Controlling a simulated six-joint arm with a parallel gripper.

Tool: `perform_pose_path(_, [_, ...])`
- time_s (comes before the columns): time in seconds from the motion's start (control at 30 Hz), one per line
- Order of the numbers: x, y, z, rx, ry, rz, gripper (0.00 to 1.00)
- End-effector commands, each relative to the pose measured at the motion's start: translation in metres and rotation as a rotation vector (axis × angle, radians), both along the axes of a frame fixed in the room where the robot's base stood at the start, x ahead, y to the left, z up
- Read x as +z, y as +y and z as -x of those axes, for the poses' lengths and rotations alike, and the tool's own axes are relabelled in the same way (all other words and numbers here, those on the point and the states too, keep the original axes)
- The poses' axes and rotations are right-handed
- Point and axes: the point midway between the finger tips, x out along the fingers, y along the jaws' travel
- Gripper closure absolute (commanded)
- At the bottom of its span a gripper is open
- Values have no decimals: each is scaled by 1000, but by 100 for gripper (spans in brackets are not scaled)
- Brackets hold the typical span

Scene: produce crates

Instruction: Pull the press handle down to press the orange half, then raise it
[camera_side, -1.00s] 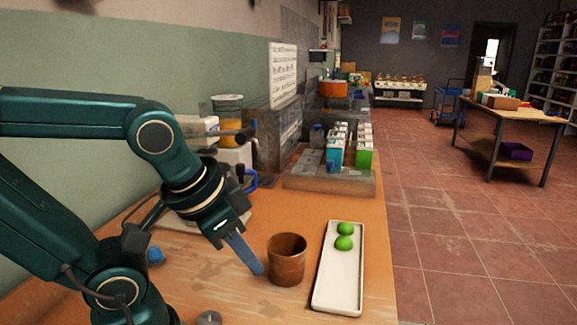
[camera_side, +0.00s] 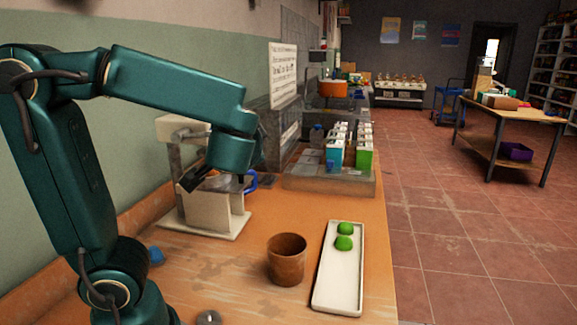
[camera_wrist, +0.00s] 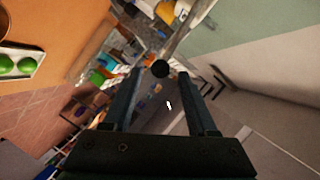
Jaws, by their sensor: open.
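The cream press (camera_side: 168,126) stands on the counter against the wall, partly hidden by my arm in the side view. In the wrist view a black round knob (camera_wrist: 160,68), which looks like the end of the press handle, shows between my fingertips; a grey bar (camera_wrist: 188,30) runs up and right from it. My gripper (camera_wrist: 160,78) is open, with its fingers either side of the knob. I cannot tell whether they touch it.
A brown cup (camera_side: 287,258) and a white tray (camera_side: 325,290) with two limes (camera_side: 344,235) stand on the front of the counter. A grey crate (camera_side: 310,182) with cartons lies beyond. A blue object (camera_side: 251,181) is beside the press.

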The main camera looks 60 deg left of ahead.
Motion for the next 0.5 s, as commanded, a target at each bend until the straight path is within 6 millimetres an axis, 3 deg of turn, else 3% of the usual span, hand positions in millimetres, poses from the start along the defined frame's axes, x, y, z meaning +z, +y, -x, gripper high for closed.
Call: perform_pose_path(0.5, [-8,36,-19,-5,-3,-9,42])
